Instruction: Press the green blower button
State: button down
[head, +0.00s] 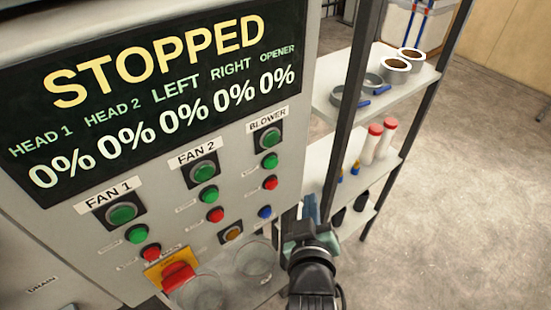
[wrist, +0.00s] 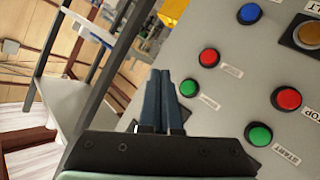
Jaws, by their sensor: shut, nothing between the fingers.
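The blower column is at the right of the grey panel in the head view, under a BLOWER label (head: 268,119). Its small green button (head: 270,160) sits above a red button (head: 270,182). A larger green round fitting (head: 268,138) in a black square is above both. My gripper (head: 311,212) is below and right of this column, off the panel's right edge in the picture. In the wrist view my dark blue fingers (wrist: 166,78) are together and empty. The green blower button (wrist: 188,88) shows just right of their tips, with the red one (wrist: 209,57) beyond; no contact is visible.
The FAN 2 green button (head: 205,194) and red button (head: 215,214) are left of the blower column. A blue button (head: 265,212) is below it. A shelf rack (head: 345,95) with bottles and containers stands close on the right. The display (head: 165,80) reads STOPPED and 0%.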

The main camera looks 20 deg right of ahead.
aim_at(272, 163)
jog(key=w+a+b, duration=0.3)
jog(key=w, duration=0.5)
jog(key=shift+w, duration=0.2)
jog(key=shift+w, duration=0.1)
dwell(2.1)
jog(key=shift+w+a, duration=0.15)
jog(key=shift+w, duration=0.15)
jog(key=shift+w+a, duration=0.2)
jog(key=shift+w, duration=0.25)
dwell(0.6)
jog(key=shift+s+r, duration=0.1)
jog(key=shift+s, duration=0.05)
dwell(0.3)
jog(key=shift+s+d, duration=0.35)
jog(key=shift+s, duration=0.4)
jog(key=shift+p, duration=0.3)
